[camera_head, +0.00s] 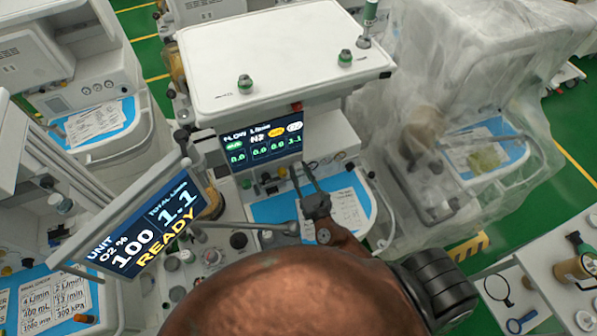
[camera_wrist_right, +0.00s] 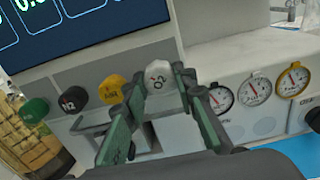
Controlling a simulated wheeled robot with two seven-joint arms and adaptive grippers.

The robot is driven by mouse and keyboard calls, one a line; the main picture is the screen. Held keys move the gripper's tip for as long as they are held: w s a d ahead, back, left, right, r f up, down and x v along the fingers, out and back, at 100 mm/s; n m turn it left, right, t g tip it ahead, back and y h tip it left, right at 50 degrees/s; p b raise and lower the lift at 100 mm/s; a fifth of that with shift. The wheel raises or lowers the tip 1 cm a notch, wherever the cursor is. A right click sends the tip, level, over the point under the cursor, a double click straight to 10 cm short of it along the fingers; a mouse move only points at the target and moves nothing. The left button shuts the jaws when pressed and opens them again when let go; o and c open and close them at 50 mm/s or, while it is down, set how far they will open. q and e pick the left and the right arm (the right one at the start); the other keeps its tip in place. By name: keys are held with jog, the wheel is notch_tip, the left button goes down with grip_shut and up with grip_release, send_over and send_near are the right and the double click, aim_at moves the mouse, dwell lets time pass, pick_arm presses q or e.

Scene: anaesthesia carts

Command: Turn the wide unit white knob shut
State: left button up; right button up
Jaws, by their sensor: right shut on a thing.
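The wide unit (camera_head: 265,60) stands in the middle of the head view, with a flow screen (camera_head: 258,143) on its front. The white knob (camera_wrist_right: 158,76), marked O2, sits in a row below that screen in the right wrist view. My right gripper (camera_head: 300,166) reaches up to this knob row. In the right wrist view its two fingers lie on either side of the white knob and are shut on it. The knob is hard to make out in the head view, close to the fingertips. My left gripper is not in view.
Yellow (camera_wrist_right: 112,88), black (camera_wrist_right: 73,99) and green (camera_wrist_right: 34,110) knobs sit left of the white one. Several round gauges (camera_wrist_right: 254,88) are to its right. A tilted monitor (camera_head: 150,225) reads READY, O2 100 and 1.1. A plastic-covered cart (camera_head: 480,60) stands at right.

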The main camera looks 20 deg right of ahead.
jog(key=shift+f+m+b, duration=0.1)
jog(key=shift+m+b, duration=0.2)
jog(key=shift+b, duration=0.05)
jog(key=m+b, duration=0.2)
jog(key=m, duration=0.1)
jog(key=shift+f+b, duration=0.1)
jog(key=shift+b, duration=0.25)
jog(key=m+b, duration=0.2)
jog(key=m, duration=0.1)
jog(key=shift+r+m+b, duration=0.2)
jog(key=shift+m+b, duration=0.5)
jog(key=shift+m, duration=0.4)
jog(key=o, duration=0.9)
